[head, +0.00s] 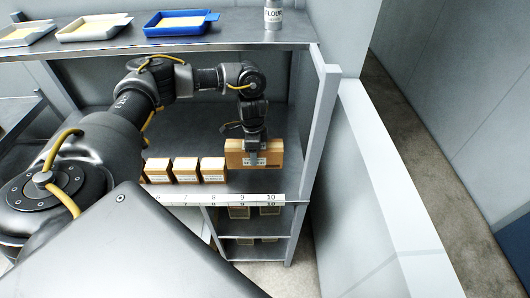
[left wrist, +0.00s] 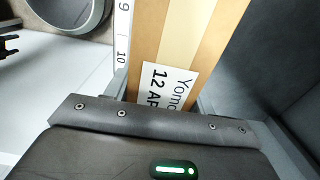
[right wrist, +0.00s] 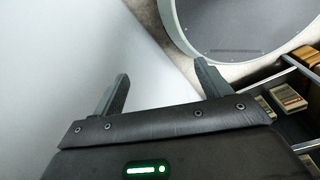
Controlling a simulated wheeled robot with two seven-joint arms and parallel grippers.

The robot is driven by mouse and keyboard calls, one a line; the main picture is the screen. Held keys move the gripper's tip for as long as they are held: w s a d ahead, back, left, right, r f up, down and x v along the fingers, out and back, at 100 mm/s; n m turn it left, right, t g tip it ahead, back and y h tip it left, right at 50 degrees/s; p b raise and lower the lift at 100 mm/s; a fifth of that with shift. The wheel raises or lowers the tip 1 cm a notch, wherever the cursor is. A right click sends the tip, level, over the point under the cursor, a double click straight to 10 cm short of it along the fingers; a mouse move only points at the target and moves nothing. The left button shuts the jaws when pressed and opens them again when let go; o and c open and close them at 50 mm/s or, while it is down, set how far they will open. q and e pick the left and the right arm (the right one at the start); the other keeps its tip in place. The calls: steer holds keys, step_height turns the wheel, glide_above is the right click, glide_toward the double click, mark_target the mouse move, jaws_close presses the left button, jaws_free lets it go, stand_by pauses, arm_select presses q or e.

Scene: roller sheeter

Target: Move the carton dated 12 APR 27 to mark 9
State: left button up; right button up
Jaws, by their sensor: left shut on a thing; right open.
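The carton (head: 235,153) is a brown box with a white label, near the right end of the shelf, behind marks 9 and 10. My left gripper (head: 255,157) is shut on it from above. In the left wrist view the carton (left wrist: 200,30) fills the middle, its label partly hidden and reading "12 AP". Whether it touches the shelf I cannot tell. Mark 9 (head: 241,198) is on the white number strip at the shelf's front edge; the strip (left wrist: 122,40) also shows in the left wrist view. My right gripper (right wrist: 162,85) is open and empty, away from the shelf.
Several smaller cartons (head: 186,170) stand in a row left of the held one. A metal post (head: 322,125) rises close on its right. Trays (head: 180,23) and a flour container (head: 272,14) stand on the upper shelf. Lower shelves (head: 258,223) hold more boxes.

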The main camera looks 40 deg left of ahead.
arm_select(q)
steer(key=shift+w+d+f, duration=0.1)
steer(key=shift+w+f, duration=0.05)
steer(key=shift+w, duration=0.8)
steer(key=shift+s+f+p, duration=0.35)
steer(key=shift+f, duration=0.2)
steer(key=shift+s+f+p, duration=0.3)
steer(key=shift+f, duration=0.2)
steer(key=f, duration=0.3)
steer(key=shift+w+f+p, duration=0.3)
steer(key=shift+f+p, duration=0.05)
steer(key=shift+f, duration=0.3)
step_height(320, 180, down, 2)
steer(key=shift+s+p, duration=0.15)
steer(key=shift+p, duration=0.35)
steer(key=shift+f, duration=0.6)
arm_select(e)
steer(key=r, duration=0.3)
steer(key=shift+d, duration=0.3)
arm_select(q)
steer(key=shift+f, duration=0.1)
